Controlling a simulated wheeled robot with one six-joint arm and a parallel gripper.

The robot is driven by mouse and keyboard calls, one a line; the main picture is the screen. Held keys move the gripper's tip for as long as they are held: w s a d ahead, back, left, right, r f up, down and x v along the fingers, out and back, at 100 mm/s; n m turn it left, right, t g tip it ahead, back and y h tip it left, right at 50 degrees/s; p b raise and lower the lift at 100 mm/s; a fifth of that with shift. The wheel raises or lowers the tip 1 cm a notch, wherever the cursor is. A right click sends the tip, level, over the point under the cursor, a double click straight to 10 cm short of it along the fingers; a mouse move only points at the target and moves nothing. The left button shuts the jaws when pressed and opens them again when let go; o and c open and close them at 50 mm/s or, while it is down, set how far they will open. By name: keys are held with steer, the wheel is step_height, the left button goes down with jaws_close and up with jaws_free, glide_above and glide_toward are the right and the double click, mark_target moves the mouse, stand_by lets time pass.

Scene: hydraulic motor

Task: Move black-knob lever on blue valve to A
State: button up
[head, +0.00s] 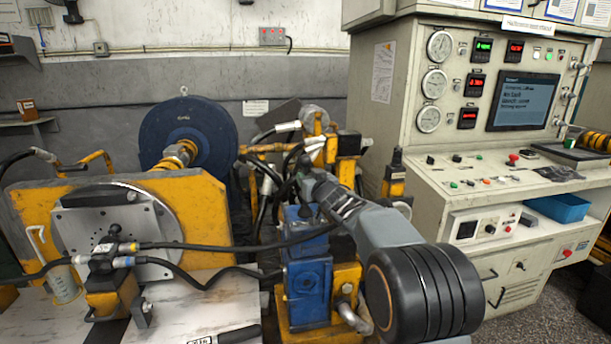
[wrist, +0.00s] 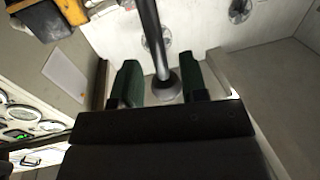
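The blue valve (head: 307,270) stands in the middle of the head view on a yellow block, with my grey arm crossing just above and to its right. I cannot make out the black-knob lever or its position marks. My gripper (wrist: 160,86) shows in the wrist view with its two green-padded fingers apart. A grey rod (wrist: 152,35) with a round end shows between the fingers in the picture. I cannot tell its distance, and neither finger visibly touches it. In the head view my gripper is not clearly distinguishable among the machinery.
A blue round motor (head: 190,135) and a yellow plate (head: 40,215) stand left. Black hoses (head: 205,245) run across to the valve area. A beige control cabinet (head: 395,95) with gauges and a console (head: 480,190) fills the right.

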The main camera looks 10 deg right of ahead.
steer(key=shift+w+a, duration=0.15)
steer(key=shift+w, duration=0.55)
steer(key=shift+w+a, duration=0.15)
steer(key=shift+w, duration=0.55)
jaws_close()
